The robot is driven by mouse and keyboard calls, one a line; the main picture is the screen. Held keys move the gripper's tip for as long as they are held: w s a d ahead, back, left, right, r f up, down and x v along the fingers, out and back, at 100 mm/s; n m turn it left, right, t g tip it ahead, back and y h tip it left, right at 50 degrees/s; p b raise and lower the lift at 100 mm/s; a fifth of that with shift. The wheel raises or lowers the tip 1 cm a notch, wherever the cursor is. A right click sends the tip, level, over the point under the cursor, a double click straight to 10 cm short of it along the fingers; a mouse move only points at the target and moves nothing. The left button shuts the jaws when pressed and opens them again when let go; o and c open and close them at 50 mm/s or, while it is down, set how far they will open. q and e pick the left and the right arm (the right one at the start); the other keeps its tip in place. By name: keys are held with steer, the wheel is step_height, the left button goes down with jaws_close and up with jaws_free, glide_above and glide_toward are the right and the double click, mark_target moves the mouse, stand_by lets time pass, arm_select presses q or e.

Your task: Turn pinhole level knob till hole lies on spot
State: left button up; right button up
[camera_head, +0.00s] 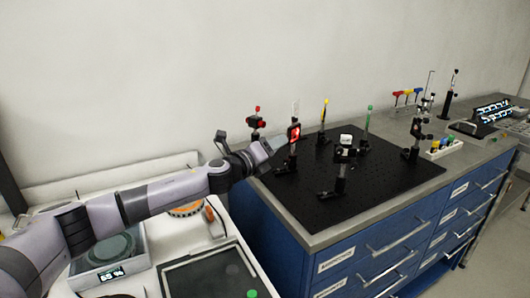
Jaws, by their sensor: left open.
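On the black breadboard (375,192), a post mount with a bright red-lit face (293,132) stands just right of my left gripper (272,148). This may be the pinhole mount, but its level knob and hole are too small to make out. My left gripper is open at the breadboard's left edge, close to this mount. I cannot tell whether it touches it. The wrist hides part of the breadboard edge. A red-topped mount (256,121) stands behind the gripper. My right gripper is out of view.
Other posts stand on the breadboard: yellow-topped (323,115), green-topped (366,122), and a mount with a white block (345,147). The breadboard lies on a blue drawer bench (350,262). A white side bench (140,180) carries a scale reading 55 % (108,273) and a dark tray (213,275).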

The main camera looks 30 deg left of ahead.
arm_select(q)
steer(key=shift+s+a, duration=0.15)
steer(key=shift+s, duration=0.85)
steer(key=shift+s+a, duration=0.1)
steer(key=shift+s, duration=0.9)
